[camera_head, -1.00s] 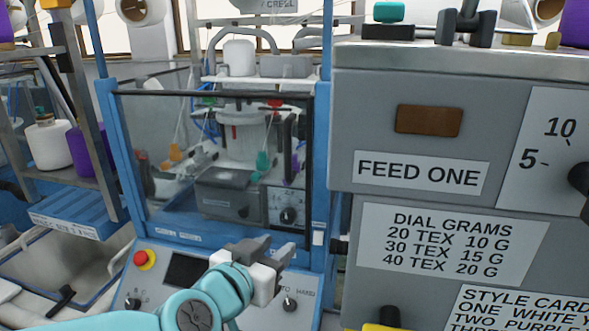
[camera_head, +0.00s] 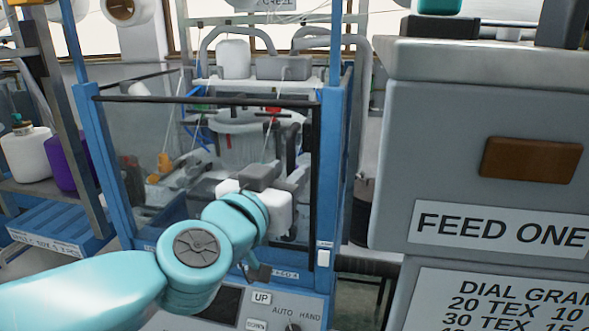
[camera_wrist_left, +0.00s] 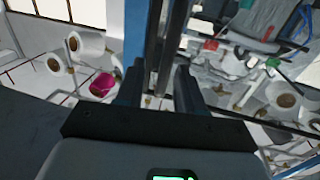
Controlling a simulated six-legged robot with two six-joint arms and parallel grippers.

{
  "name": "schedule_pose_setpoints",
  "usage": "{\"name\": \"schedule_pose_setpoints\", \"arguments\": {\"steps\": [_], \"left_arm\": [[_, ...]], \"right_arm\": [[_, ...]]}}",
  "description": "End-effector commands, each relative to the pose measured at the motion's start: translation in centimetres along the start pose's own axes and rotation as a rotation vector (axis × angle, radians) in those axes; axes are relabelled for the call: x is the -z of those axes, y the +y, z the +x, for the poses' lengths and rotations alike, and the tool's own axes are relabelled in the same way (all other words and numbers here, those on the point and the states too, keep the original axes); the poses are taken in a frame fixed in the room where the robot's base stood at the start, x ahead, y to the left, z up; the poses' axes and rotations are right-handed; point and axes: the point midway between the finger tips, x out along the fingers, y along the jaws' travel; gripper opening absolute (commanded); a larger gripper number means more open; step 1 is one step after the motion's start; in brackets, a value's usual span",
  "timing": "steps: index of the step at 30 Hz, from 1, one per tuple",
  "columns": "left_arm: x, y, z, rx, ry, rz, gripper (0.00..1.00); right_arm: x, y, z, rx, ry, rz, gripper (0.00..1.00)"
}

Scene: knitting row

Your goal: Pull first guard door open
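The guard door (camera_head: 150,125) is a clear panel with a dark top rail on the blue knitting machine (camera_head: 88,140). It looks closed across the machine's front. A black upright handle (camera_head: 291,145) stands near its right edge. My left gripper (camera_head: 262,176) is in front of the door's lower right part, just left of and below the handle in the picture. In the left wrist view its two fingers (camera_wrist_left: 157,82) are apart, with a dark upright bar (camera_wrist_left: 175,45) just beyond them. I cannot tell whether the bar lies between them. My right gripper is out of view.
A grey cabinet labelled FEED ONE (camera_head: 480,110) stands close on the right. Below the door is a control panel with an UP button (camera_head: 261,298). A shelf with white and purple cones (camera_head: 28,152) is at the left.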

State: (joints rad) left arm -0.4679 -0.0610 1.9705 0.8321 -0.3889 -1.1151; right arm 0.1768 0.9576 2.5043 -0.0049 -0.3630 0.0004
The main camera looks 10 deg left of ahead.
Motion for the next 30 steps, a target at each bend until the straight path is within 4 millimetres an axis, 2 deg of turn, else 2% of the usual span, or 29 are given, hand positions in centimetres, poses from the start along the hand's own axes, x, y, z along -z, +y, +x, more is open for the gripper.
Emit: {"name": "schedule_pose_setpoints", "arguments": {"steps": [3,7,12,18,19,21,22,30], "left_arm": [[-0.1,-0.2,2.3,0.002,-0.001,0.000,0.38],[0.0,-0.3,3.8,0.002,0.000,0.001,0.38],[0.0,-0.4,4.6,0.002,0.000,0.000,0.38],[0.1,-0.5,4.7,0.002,0.001,0.000,0.38],[0.1,-0.5,4.7,0.002,0.001,0.000,0.31],[0.0,-0.5,4.7,0.002,0.000,0.000,0.08],[0.0,-0.5,4.7,0.003,0.000,0.000,0.00],[0.0,-0.5,4.2,-0.008,0.002,0.000,0.00]], "right_arm": [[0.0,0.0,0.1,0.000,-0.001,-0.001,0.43],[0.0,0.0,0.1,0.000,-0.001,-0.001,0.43],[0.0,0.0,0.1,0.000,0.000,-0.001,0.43],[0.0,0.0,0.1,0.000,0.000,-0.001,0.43],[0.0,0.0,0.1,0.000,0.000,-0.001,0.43],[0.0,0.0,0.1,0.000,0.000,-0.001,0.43],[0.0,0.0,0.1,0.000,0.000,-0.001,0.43],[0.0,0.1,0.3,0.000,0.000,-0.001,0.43]]}}
